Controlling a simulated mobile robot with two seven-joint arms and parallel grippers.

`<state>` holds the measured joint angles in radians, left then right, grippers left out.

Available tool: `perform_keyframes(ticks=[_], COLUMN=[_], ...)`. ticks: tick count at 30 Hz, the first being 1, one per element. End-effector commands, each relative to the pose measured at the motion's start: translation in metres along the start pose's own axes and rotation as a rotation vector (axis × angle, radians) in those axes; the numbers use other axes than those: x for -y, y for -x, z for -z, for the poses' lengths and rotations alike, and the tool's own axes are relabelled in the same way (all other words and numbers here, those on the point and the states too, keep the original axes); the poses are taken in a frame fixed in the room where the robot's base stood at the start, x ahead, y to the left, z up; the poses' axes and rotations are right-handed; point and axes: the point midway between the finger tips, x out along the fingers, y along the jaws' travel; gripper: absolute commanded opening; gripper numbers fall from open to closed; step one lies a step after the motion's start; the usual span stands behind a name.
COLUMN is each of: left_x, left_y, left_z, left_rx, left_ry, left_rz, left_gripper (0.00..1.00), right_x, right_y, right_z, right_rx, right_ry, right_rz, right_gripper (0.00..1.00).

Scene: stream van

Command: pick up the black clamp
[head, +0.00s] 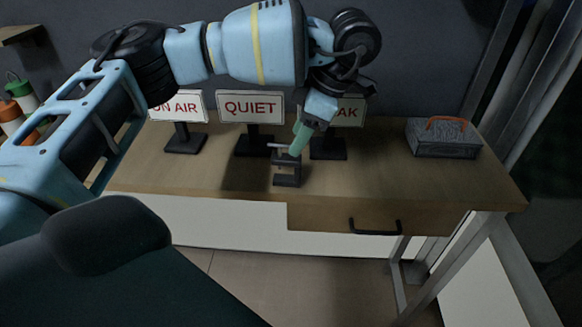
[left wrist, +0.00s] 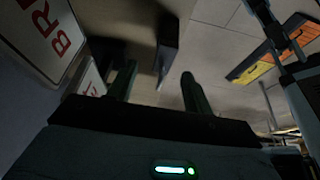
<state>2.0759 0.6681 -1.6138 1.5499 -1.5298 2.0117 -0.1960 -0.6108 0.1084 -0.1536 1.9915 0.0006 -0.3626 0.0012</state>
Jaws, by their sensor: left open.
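The black clamp (head: 287,172) stands on the wooden desk near its front edge, in front of the signs. A thin pale bar shows at its upper left. My left gripper (head: 297,143) reaches down from above with green fingers, its tips at the top of the clamp and partly covering it. In the left wrist view, the fingers (left wrist: 158,88) are apart, and a dark upright shape, perhaps part of the clamp, shows beyond them. I cannot tell whether the fingers touch the clamp. My right gripper is not in view.
The ON AIR sign (head: 184,139), QUIET sign (head: 251,107) and a partly hidden BREAK sign (head: 349,111) stand behind the clamp. A grey box with an orange handle (head: 444,138) sits at the right of the desk (head: 400,185). The desk between box and clamp is clear.

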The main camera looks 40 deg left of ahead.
Motion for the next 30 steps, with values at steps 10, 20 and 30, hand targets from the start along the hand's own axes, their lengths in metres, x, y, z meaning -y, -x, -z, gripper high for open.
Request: perform_keyframes(ticks=[10,20,30], left_x=[0.002,0.008,0.008], left_y=[-0.022,-0.065,-0.070], left_z=[-0.002,-0.007,-0.006], left_rx=[0.000,0.000,0.002], left_ry=[-0.002,-0.002,-0.001], left_rz=[0.003,0.005,0.001], left_gripper=[0.51,0.51,0.51], right_x=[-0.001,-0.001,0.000], right_y=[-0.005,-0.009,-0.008], right_z=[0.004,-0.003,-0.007], right_rx=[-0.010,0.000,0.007], right_ry=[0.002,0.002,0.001], right_rz=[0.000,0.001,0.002], right_gripper=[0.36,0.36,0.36])
